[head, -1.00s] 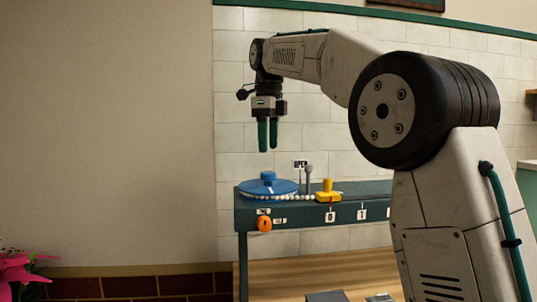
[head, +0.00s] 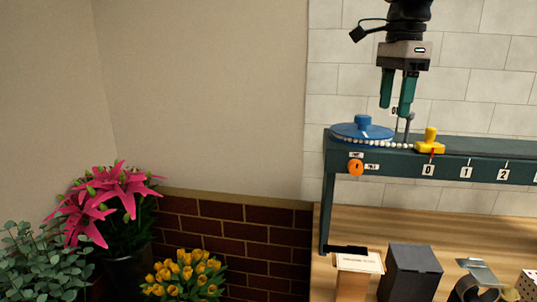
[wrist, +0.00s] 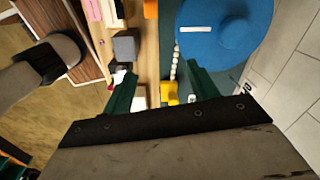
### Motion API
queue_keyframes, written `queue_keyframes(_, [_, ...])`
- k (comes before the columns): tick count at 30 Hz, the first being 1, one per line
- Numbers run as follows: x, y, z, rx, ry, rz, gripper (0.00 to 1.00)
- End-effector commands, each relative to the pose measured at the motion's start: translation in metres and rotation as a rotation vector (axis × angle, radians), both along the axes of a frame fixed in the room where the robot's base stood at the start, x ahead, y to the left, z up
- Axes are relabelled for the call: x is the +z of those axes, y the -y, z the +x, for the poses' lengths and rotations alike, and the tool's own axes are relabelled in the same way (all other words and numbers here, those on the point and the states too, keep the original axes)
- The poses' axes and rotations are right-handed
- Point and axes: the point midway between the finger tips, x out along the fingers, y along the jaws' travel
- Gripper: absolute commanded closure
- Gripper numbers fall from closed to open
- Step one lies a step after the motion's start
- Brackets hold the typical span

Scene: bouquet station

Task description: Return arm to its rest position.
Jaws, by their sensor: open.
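My gripper (head: 397,96) points down with its two green fingers apart and nothing between them. In the head view it hangs in front of the tiled wall, above the green shelf (head: 480,150). A blue round lidded disc (head: 362,130) sits on the shelf's left end, below and left of the fingers. A yellow knob (head: 430,143) stands on the shelf, below and right of the fingers. The wrist view shows the fingers (wrist: 159,85) spread, with the blue disc (wrist: 225,30) and the yellow knob (wrist: 169,92) beyond them.
Below the shelf, a wooden bench (head: 420,225) holds a dark grey box (head: 412,275), an open carton (head: 357,273) and a tape dispenser (head: 478,280). Pink lilies (head: 115,200), yellow flowers (head: 186,275) and eucalyptus (head: 45,265) stand at the left. The air left of the shelf is clear.

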Motion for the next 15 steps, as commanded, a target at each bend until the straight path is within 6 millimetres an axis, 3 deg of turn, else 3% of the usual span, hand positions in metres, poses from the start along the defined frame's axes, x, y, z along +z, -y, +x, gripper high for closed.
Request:
queue_keyframes(1, [-0.008,0.002,-0.020,0.088,0.005,-0.004,0.41])
queue_keyframes(8, [-0.059,0.008,-0.102,0.545,0.024,-0.031,0.41])
queue_keyframes(15, [-0.134,0.012,-0.187,1.022,0.041,-0.070,0.41])
